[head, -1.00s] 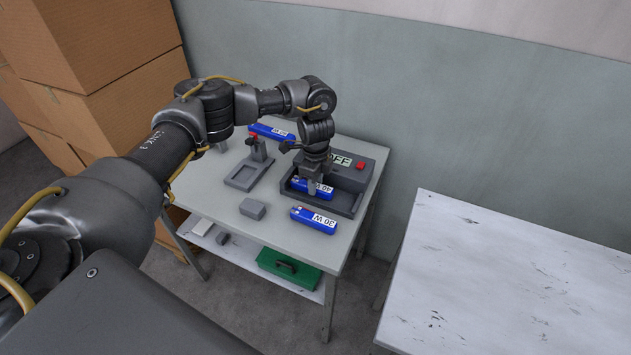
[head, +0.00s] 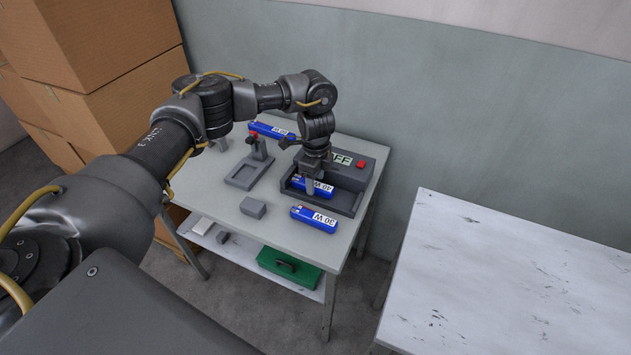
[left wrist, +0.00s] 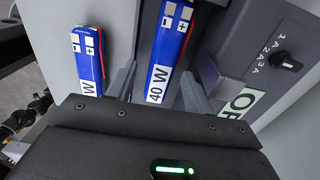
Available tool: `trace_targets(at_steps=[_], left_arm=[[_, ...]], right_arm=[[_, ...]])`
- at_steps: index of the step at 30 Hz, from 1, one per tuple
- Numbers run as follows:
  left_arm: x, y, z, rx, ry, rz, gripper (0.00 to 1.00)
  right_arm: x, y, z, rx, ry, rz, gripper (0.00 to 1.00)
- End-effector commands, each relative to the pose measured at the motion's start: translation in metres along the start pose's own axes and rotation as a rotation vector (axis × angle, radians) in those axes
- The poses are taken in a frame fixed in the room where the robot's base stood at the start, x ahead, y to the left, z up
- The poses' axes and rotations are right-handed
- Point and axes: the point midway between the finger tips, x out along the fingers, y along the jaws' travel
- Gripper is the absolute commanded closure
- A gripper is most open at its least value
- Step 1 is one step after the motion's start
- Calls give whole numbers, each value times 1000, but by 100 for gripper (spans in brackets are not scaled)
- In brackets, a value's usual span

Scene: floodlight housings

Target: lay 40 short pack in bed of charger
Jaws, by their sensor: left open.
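The blue pack marked 40 W (head: 318,187) lies in the bed of the grey charger (head: 345,205). It also shows in the left wrist view (left wrist: 166,60), between my finger tips. My left gripper (head: 311,184) is open over the pack, its fingers (left wrist: 160,88) on either side and apart from it. The gripper hides part of the pack and part of the charger's OFF display (head: 343,160). My right gripper is not in view.
A blue 30 W pack (head: 314,219) lies on the table in front of the charger. Another blue pack (head: 268,130) lies at the back left.

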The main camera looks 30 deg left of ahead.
Motion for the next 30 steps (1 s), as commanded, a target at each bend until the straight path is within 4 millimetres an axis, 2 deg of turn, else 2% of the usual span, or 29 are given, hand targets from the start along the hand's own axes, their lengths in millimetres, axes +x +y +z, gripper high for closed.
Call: trace_targets(at_steps=[6,13,18,27,30], left_arm=[[-49,-3,0,2,1,-13,44],[-85,-1,0,1,0,-9,44],[-96,0,0,0,0,-5,44],[-98,0,0,0,1,-3,44],[-104,0,0,0,1,-4,44]], right_arm=[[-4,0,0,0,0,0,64],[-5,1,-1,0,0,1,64],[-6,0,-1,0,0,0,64],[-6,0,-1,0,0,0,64],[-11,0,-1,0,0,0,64]])
